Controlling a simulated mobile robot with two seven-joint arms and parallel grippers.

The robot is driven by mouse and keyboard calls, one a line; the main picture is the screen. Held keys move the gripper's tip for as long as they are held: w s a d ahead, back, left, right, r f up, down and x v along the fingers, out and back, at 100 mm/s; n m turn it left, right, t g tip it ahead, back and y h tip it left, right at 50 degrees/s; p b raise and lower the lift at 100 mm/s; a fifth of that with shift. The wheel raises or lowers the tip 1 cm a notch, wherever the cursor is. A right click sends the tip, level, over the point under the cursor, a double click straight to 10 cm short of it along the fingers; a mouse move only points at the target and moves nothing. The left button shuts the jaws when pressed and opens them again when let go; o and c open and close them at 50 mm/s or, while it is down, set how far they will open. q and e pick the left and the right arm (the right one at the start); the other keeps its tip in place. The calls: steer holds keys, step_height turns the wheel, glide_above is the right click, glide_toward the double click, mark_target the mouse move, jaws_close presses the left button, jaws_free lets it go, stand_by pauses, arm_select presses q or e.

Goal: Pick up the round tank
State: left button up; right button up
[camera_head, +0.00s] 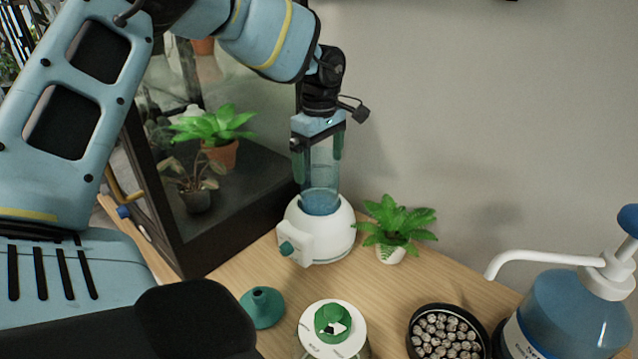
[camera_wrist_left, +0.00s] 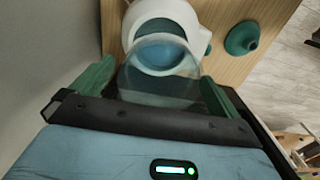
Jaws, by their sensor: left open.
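The round tank (camera_head: 320,196) is a clear upright cylinder with blue liquid low in it, seated on a round white base (camera_head: 325,236) with a teal knob. My left gripper (camera_head: 318,158) points down over it, with its green fingers apart on either side of the tank's upper part. In the left wrist view the clear tank (camera_wrist_left: 160,86) lies between the two green fingers of the left gripper (camera_wrist_left: 152,84). I cannot tell whether either finger touches the wall. My right gripper is not in view.
A small potted plant (camera_head: 393,226) stands close to the right of the base. A green funnel (camera_head: 262,307), a white-lidded jar (camera_head: 333,343), a black bowl of pebbles (camera_head: 447,334) and a blue pump bottle (camera_head: 570,310) stand nearer. A dark-framed glass case (camera_head: 180,240) is at left.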

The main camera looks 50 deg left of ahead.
arm_select(q)
steer(key=shift+f, duration=0.2)
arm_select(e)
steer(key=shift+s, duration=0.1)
arm_select(q)
steer(key=c, duration=1.5)
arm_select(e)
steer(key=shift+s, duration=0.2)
arm_select(q)
steer(key=shift+o, duration=0.2)
steer(key=shift+r, duration=0.15)
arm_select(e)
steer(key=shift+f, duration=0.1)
